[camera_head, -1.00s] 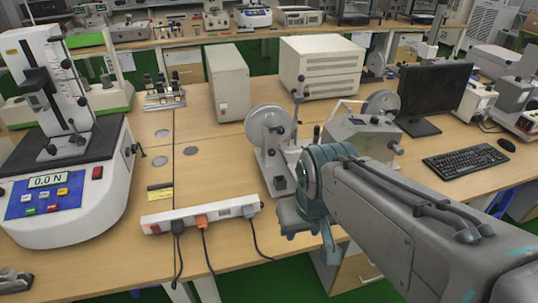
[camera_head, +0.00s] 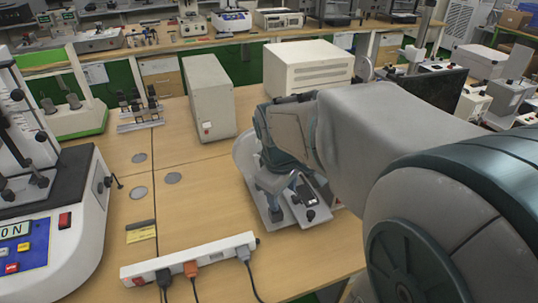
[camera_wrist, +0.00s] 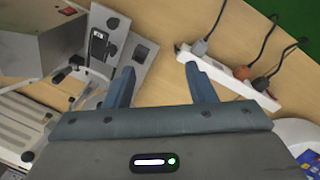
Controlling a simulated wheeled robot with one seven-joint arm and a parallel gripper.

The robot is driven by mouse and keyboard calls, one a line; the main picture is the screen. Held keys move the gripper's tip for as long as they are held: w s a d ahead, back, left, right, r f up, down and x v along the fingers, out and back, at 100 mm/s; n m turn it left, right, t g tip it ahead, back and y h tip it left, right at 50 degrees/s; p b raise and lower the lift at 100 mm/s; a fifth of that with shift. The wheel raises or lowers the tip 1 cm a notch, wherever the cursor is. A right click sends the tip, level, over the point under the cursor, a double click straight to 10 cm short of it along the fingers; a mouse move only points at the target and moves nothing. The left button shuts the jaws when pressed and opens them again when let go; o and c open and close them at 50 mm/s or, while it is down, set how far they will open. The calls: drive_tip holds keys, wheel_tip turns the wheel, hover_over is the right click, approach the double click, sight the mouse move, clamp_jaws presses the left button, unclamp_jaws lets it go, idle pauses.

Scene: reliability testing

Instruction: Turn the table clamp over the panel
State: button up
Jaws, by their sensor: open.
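A grey bench device (camera_head: 318,212) stands on the table right of the middle. Its flat base plate carries small dark parts near the front. The plate also shows in the wrist view (camera_wrist: 136,66), at upper left. I cannot tell which part is the table clamp or the panel; my arm hides most of the device in the head view. My gripper (camera_head: 281,190) is above the front of the device. In the wrist view my gripper (camera_wrist: 159,69) is open, with bare wood between its fingertips and the plate's dark parts beside the left finger.
A white power strip (camera_head: 215,254) with cables lies in front; it also shows in the wrist view (camera_wrist: 232,79). A force tester (camera_head: 75,215) stands at left. Grey (camera_head: 209,96) and white (camera_head: 307,68) boxes stand behind. The wooden table between tester and device is mostly clear.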

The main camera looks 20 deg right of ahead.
drive_tip(key=w+d+f+n+g+p, duration=0.1)
drive_tip(key=w+d+f+n, duration=0.15)
drive_tip(key=w+n, duration=0.2)
drive_tip(key=w+d+f+n, duration=0.1)
drive_tip(key=w+d+n, duration=0.2)
drive_tip(key=w, duration=0.3)
drive_tip(key=n+y, duration=0.1)
drive_tip(key=n, duration=0.6)
hover_over(297, 197)
wheel_tip(297, 197, down, 6)
drive_tip(key=shift+g, duration=0.4)
wheel_tip(297, 197, down, 14)
drive_tip(key=shift+w+r+p, duration=0.1)
drive_tip(key=shift+r+p, duration=0.1)
drive_tip(key=shift+p, duration=0.8)
drive_tip(key=shift+m, duration=0.25)
drive_tip(key=c, duration=1)
